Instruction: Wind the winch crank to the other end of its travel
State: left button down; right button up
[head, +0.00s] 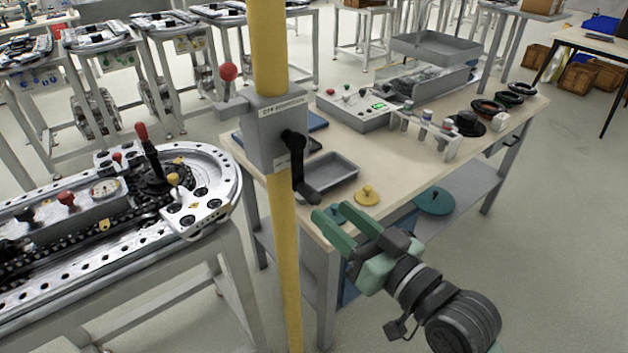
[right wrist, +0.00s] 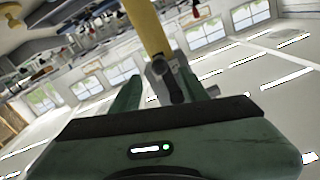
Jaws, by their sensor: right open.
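The winch is a grey box (head: 265,128) fixed on a yellow upright post (head: 270,50). Its black crank (head: 297,165) is on the box's right face, with the arm hanging down and the handle at its lower end. A lever with a red ball (head: 228,72) sticks out at the box's upper left. My right gripper (head: 327,212), with green fingers, is open and empty, just below and right of the crank handle in the head view. In the right wrist view, the crank (right wrist: 172,82) shows between the open fingers, ahead of them; I see no contact. My left gripper is not in view.
A workbench (head: 400,175) stands behind the post, with a grey tray (head: 335,175), a control box (head: 355,110) and a yellow knobbed disc (head: 367,196). An oval track table (head: 215,215) with levers stands at the left.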

aim_at(318, 201)
jog(key=p+x, duration=0.1)
jog(key=x, duration=0.6)
jog(key=shift+s, duration=0.1)
grip_shut()
dwell(1.2)
